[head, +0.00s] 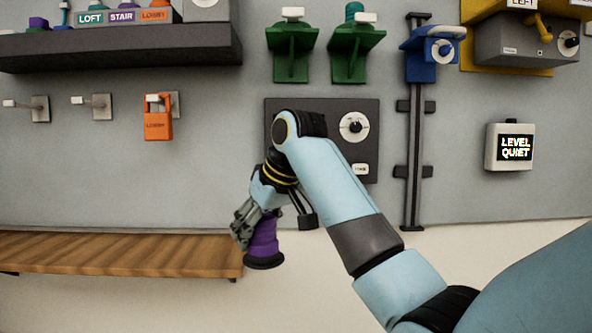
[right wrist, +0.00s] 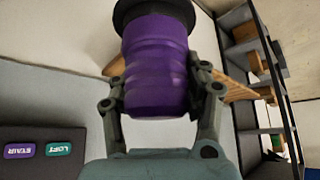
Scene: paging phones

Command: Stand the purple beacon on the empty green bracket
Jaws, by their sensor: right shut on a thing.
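The purple beacon (head: 264,236) is held in my right gripper (head: 257,224), just right of the wooden shelf's end. Its black base points down and it stands nearly upright. The right wrist view also shows the beacon (right wrist: 157,65) between the two fingers of the gripper (right wrist: 160,95), its dark base away from the palm. Two green brackets are on the wall at the top. The left green bracket (head: 292,45) shows only a white tab above it. My left gripper is not in view.
A dark panel (head: 330,104) with a dial is behind my right arm. A blue bracket (head: 430,50) sits on a vertical rail. A wooden shelf (head: 120,252) is at lower left, a dark shelf (head: 120,45) above. An orange tag (head: 158,120) hangs on a peg. A display (head: 514,147) reads LEVEL QUIET.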

